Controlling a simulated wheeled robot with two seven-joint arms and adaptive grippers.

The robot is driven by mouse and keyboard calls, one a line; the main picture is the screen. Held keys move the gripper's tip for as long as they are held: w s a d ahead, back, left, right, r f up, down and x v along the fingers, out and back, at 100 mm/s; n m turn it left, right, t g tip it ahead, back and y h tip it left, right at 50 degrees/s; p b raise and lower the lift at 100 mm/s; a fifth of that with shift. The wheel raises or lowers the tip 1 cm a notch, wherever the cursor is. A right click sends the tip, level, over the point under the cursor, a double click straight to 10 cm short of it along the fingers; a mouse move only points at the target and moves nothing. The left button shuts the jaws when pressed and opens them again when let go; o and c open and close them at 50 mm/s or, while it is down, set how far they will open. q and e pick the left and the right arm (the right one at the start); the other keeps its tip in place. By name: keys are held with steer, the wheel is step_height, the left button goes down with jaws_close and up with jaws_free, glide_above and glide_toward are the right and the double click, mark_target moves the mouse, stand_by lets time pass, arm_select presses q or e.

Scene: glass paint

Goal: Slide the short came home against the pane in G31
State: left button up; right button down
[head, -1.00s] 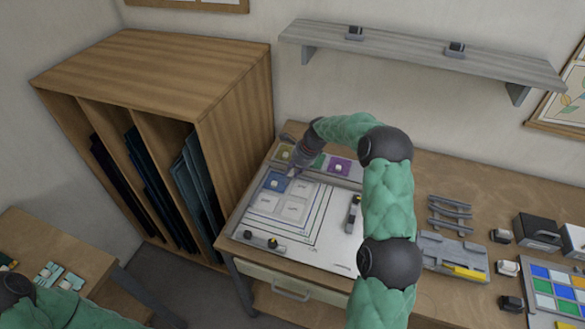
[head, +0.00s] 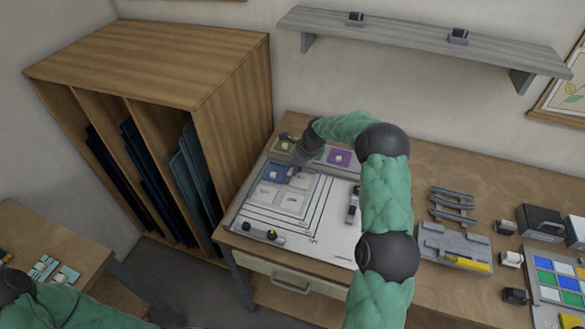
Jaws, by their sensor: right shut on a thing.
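A blue pane (head: 272,173) with a pale knob lies in the upper left cell of the layout board (head: 325,235). My right gripper (head: 291,174) reaches down from the back to the right edge of this pane. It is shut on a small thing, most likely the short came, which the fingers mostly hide. I cannot tell whether it touches the pane. The other cells, pale and labelled, lie to the right and front (head: 292,204). My left arm shows at the lower left, its gripper out of view.
A dark clamp block (head: 353,205) stands on the board's right side and another strip (head: 262,234) at its front left. A purple pane (head: 339,157) lies behind. Grey came strips (head: 451,204) and a grey fixture (head: 455,246) lie to the right. A wooden rack (head: 160,70) borders the left.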

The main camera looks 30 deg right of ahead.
steer(key=shift+n, duration=0.3)
steer(key=shift+f+p, duration=0.15)
steer(key=shift+p, duration=0.15)
stand_by(2.0)
steer(key=shift+w+a+p, duration=0.35)
steer(key=shift+w, duration=0.1)
stand_by(0.9)
steer(key=c, duration=1)
jaws_free()
steer(key=shift+o, duration=0.2)
steer(key=shift+r+p, duration=2.6)
steer(key=shift+r, duration=0.9)
